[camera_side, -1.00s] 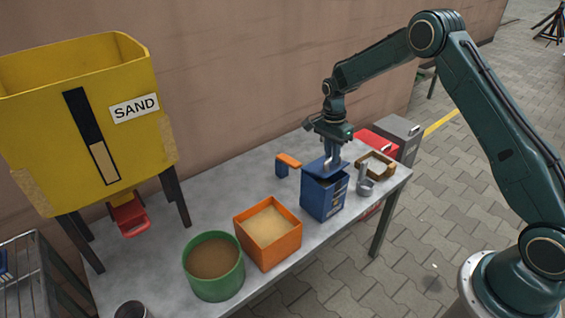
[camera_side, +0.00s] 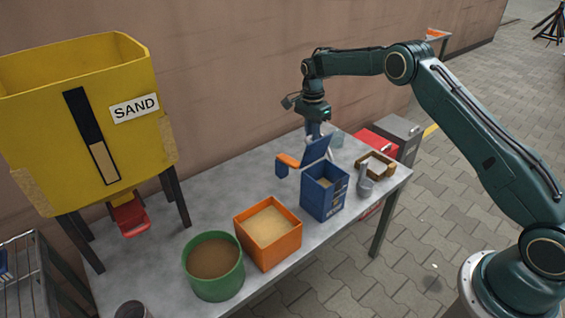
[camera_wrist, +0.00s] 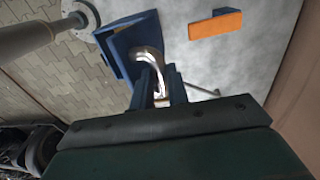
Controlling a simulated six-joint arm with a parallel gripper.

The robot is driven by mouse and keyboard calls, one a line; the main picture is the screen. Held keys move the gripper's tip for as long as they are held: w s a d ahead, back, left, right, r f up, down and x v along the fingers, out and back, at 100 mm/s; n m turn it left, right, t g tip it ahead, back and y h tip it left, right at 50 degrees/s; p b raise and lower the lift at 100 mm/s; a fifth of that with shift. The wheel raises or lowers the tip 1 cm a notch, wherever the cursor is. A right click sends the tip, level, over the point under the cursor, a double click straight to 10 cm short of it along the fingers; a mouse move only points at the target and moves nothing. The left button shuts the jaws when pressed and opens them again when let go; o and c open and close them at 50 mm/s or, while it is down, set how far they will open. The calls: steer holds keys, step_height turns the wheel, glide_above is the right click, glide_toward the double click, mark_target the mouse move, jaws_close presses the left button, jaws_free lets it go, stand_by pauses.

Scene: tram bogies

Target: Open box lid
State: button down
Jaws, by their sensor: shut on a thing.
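The blue box (camera_side: 325,199) stands on the grey table, and sandy content shows inside it.
An orange box (camera_side: 268,258) and a green tub (camera_side: 214,292) stand left of the blue box. A yellow sand hopper (camera_side: 40,130) stands far left.

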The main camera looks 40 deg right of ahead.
steer(key=shift+w+f, duration=0.45)
steer(key=shift+w, duration=0.2)
steer(key=c, duration=1.4)
jaws_free()
steer(key=shift+o, duration=0.2)
steer(key=shift+r, duration=0.2)
step_height(320, 180, up, 7)
steer(key=shift+w+r, duration=0.15)
steer(key=shift+w, duration=0.15)
